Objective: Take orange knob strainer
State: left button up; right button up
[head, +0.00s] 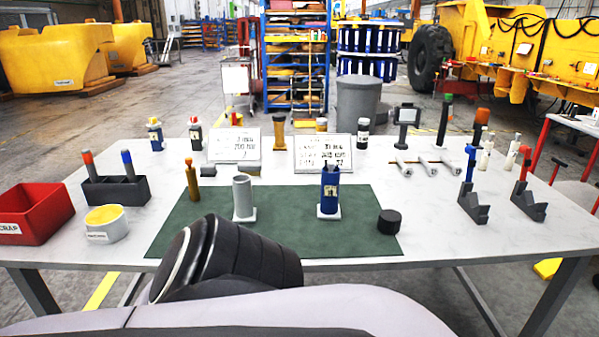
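Two upright pieces have orange tops, and I cannot tell which is the strainer. One orange-topped piece (88,164) stands at the left in a dark grey holder (121,190), beside a blue-topped piece (127,164). A taller dark piece with a thick orange knob (481,119) stands at the back right, near a similar green-topped piece (445,118). Neither is touched by a gripper. An arm of mine, pale grey with a black joint, crosses the bottom of the view in front of the table. No fingertips of either gripper show.
A green mat (300,235) carries a grey cylinder (243,197), a blue container (329,190) and a black puck (389,222). A red scrap bin (35,213) and white tub (107,223) stand left. Two angled stands (473,205) are at right. My arm hides some of the front edge.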

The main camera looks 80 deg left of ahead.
aim_at(193, 183)
jog(key=l+u, duration=0.2)
jog(key=u, duration=3)
jog(key=i+j+z, duration=0.15)
jog(key=j, duration=0.5)
jog(key=j+z, duration=0.15)
jog(key=j, duration=0.45)
jog(key=i, duration=0.05)
